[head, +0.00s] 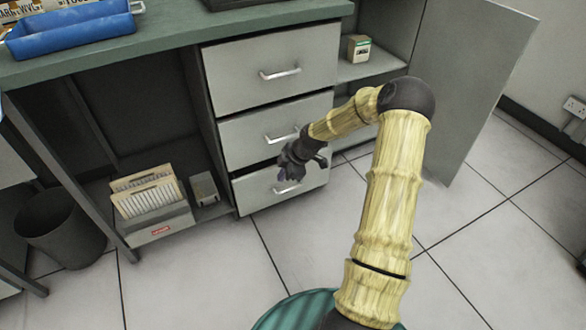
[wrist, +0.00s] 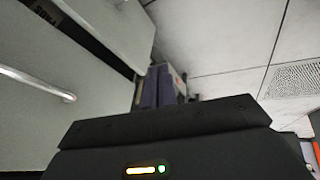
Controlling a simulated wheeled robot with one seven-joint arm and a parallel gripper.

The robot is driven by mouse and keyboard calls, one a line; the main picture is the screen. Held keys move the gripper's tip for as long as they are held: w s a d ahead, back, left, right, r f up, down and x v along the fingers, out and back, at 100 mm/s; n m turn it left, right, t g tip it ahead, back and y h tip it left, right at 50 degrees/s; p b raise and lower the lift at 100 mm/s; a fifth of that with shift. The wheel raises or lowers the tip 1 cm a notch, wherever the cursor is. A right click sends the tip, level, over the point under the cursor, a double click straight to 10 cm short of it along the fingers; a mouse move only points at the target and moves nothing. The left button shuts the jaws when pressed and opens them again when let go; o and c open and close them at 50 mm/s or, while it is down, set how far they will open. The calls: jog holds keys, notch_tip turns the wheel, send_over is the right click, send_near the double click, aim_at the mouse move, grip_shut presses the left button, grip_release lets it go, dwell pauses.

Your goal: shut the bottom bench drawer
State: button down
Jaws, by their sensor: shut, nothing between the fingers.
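The bottom bench drawer (head: 305,181) is the lowest of three grey drawers under the green bench. It stands slightly out, with a dark gap along its top edge. Its silver handle (head: 287,188) shows just below my gripper. My gripper (head: 283,175) is in front of the upper part of this drawer, its fingers shut and empty. In the wrist view the purple fingers (wrist: 158,88) are together beside grey drawer fronts, with a dark gap between two fronts. I cannot tell whether they touch the drawer.
The middle drawer (head: 275,131) and top drawer (head: 272,65) look shut. A cabinet door (head: 465,75) hangs open at right. A card box (head: 150,205) sits on the low shelf at left, beside a dark bin (head: 60,228). The tiled floor before the drawers is clear.

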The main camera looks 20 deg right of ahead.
jog(key=s+a+r+m+h+p, duration=0.1)
jog(key=s+a+r+m+p, duration=0.1)
jog(key=s+r+m, duration=0.3)
jog(key=s+a+r+m+h+p, duration=0.1)
jog(key=s+a+r+m, duration=0.4)
jog(key=s+r, duration=0.5)
jog(key=s+a+r+m+g+h+p, duration=0.1)
jog(key=s+a+r+m+h+p, duration=0.1)
jog(key=s+r+m, duration=0.3)
jog(key=s+a+r+p, duration=0.1)
jog(key=s+r, duration=0.2)
jog(key=s, duration=0.1)
jog(key=shift+s+a, duration=0.2)
jog(key=shift+s, duration=0.05)
